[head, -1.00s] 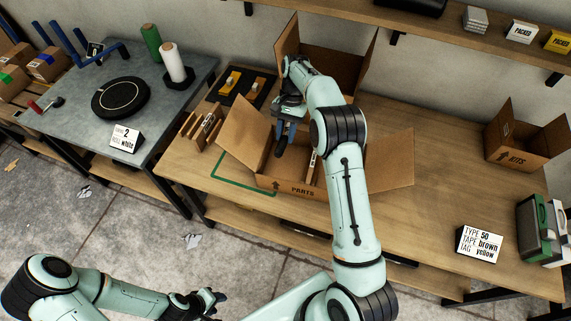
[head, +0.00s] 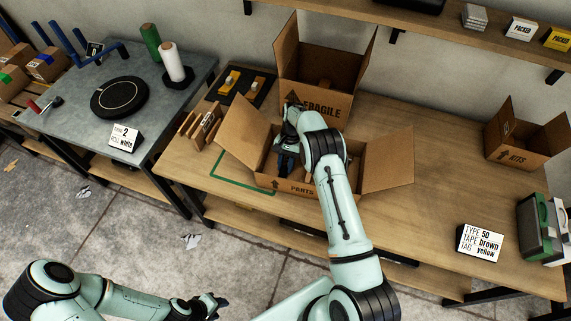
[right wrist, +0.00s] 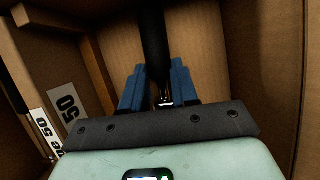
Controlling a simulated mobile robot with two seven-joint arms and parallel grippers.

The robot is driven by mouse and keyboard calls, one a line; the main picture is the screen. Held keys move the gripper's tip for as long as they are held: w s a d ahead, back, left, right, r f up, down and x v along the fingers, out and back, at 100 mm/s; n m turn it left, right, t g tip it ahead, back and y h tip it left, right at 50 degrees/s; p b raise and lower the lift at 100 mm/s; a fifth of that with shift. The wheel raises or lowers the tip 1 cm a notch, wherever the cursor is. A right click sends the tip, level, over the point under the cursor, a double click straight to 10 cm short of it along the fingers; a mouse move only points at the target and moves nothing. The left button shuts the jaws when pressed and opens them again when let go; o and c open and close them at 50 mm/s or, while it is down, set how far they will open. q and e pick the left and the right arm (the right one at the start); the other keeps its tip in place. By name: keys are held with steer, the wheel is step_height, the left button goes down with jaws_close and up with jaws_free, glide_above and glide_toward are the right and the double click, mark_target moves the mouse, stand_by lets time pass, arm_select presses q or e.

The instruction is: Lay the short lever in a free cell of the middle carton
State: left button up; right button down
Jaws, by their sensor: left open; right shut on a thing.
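The middle carton marked PARTS (head: 272,182) stands open on the wooden bench with its flaps spread. My right gripper (head: 284,165) is down inside it, near its left part. In the right wrist view the blue fingers (right wrist: 160,92) are shut on the black short lever (right wrist: 153,45). The lever's far end is out of sight, and whether it touches the carton floor cannot be told. Brown cardboard walls (right wrist: 215,50) surround it, with white labels reading 50 (right wrist: 67,105) on the left. My left gripper (head: 214,302) is open and empty, low in front of the bench.
A tall FRAGILE carton (head: 322,101) stands right behind the PARTS carton. A KITS carton (head: 522,157) is at the far right. A wooden rack (head: 200,127) and a black tray (head: 240,90) are to the left.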

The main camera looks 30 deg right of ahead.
steer(key=shift+f, duration=0.15)
arm_select(q)
steer(key=shift+w, duration=0.1)
arm_select(e)
steer(key=c, duration=0.9)
jaws_free()
steer(key=shift+f, duration=0.15)
steer(key=shift+o, duration=0.2)
steer(key=shift+r, duration=0.2)
arm_select(q)
steer(key=shift+w+r+p, duration=0.65)
steer(key=shift+w+r, duration=0.25)
steer(key=shift+w, duration=0.1)
arm_select(e)
steer(key=v, duration=1.2)
